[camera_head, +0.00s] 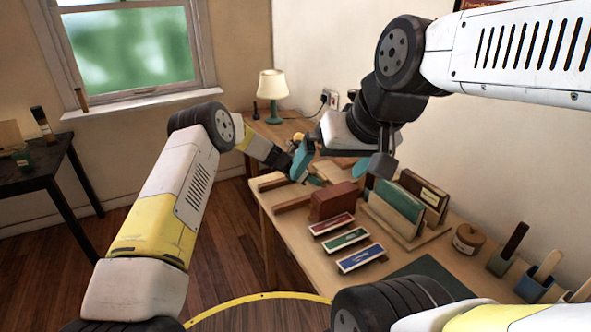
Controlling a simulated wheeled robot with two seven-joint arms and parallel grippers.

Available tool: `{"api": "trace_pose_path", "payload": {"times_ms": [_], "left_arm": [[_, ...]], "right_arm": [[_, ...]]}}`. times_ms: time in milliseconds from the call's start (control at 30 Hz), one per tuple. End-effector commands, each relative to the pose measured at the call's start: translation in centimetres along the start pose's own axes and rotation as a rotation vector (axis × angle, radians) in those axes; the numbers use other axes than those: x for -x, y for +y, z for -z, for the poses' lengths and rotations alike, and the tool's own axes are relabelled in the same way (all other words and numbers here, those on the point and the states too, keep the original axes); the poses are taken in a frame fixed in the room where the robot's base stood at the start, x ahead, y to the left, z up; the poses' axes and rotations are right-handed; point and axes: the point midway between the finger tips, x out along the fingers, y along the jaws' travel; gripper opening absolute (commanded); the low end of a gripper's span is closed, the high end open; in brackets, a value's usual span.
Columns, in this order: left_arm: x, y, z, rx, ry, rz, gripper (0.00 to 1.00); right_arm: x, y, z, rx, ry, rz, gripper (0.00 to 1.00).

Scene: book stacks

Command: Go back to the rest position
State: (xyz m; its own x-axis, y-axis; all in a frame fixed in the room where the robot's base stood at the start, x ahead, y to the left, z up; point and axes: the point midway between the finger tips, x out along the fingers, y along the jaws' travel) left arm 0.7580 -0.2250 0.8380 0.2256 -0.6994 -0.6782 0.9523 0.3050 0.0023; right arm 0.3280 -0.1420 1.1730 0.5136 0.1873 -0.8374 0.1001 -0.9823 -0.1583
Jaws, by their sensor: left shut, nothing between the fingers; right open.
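My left arm rises from the lower left and bends over at its elbow. Its gripper (312,180) is shut and empty over the far left part of the wooden desk (288,228), partly hidden by my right gripper. My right arm comes in from the upper right. Its gripper (343,166) points down above the desk, its two fingers wide apart with nothing between them. The two grippers overlap in the picture; I cannot tell whether they touch.
A brown block (332,201), red (331,224), green (345,239) and blue (360,257) labelled boxes, and a holder with upright books (398,208) are on the desk. A lamp (272,88) stands behind. A dark table (38,180) is at left; floor between is clear.

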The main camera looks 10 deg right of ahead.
Motion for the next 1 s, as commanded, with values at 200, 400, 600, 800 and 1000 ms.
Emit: {"api": "trace_pose_path", "payload": {"times_ms": [200, 400, 600, 800, 1000], "left_arm": [[4.6, 0.0, 0.2, 0.002, 0.003, 0.000, 0.00], [6.6, 0.0, 0.2, -0.002, 0.003, 0.000, 0.00], [11.6, -0.2, -1.9, -0.155, 0.023, -0.012, 0.00], [22.0, -2.3, -4.9, -0.518, 0.094, -0.029, 0.00], [32.5, -6.1, -5.9, -0.878, 0.193, -0.037, 0.00]], "right_arm": [[0.0, 0.0, 0.0, 0.000, -0.001, 0.000, 1.00], [0.0, 0.0, 0.0, 0.000, -0.001, 0.000, 1.00], [0.0, 0.0, 0.0, 0.000, -0.001, 0.000, 1.00], [0.0, 0.0, 0.0, 0.000, -0.001, 0.000, 1.00], [0.0, 0.0, 0.0, 0.000, -0.001, 0.000, 1.00]]}}
